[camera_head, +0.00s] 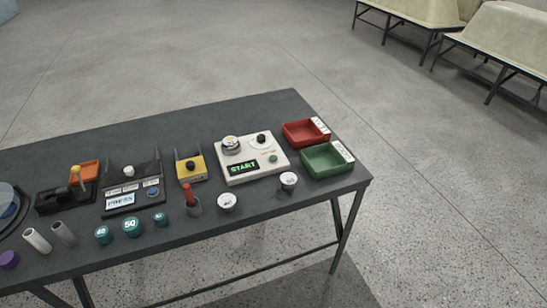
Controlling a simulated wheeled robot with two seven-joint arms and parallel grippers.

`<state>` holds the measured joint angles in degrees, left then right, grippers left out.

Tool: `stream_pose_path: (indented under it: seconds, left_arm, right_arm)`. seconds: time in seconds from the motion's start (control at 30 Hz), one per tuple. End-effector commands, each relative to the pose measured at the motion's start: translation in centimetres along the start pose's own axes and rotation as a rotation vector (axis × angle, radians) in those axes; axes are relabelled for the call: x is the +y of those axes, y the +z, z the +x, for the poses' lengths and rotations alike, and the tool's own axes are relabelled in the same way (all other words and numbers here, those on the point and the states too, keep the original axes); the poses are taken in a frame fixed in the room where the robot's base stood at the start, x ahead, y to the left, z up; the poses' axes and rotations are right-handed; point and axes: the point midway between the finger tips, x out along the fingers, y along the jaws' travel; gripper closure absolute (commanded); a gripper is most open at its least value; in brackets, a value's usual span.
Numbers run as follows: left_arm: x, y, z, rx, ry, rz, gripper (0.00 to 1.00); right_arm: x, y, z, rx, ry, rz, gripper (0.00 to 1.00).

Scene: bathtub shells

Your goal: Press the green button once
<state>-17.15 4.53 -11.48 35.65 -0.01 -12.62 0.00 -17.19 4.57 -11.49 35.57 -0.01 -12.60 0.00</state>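A white control box (251,157) sits on the right half of the dark table. Its front has a display (243,167) with green letters reading START. A small green button (273,158) is on the right part of its top face. A black knob (262,139) stands behind the button, and a round silver-and-white piece (231,145) sits at the back left of the box. Neither of my grippers is in view, and nothing covers the button.
A red tray (303,138) and a green tray (322,165) stand right of the box. White round pieces (228,202) and a red-handled item (189,199) lie in front. A yellow device (191,165) and a grey panel (133,196) are left. Pale tubs (497,40) stand behind.

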Motion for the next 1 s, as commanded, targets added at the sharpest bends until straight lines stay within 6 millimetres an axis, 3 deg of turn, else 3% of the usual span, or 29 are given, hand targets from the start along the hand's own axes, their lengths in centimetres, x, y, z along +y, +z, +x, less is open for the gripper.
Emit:
stream_pose_path:
  seconds: [0.03,0.2,1.0]
  left_arm:
    - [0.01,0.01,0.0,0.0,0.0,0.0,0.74]
    - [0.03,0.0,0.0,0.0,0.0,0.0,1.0]
    - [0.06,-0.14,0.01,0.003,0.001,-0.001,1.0]
  right_arm:
    - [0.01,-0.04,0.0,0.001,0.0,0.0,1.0]
    - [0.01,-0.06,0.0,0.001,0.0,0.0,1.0]
    - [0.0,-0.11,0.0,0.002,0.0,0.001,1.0]
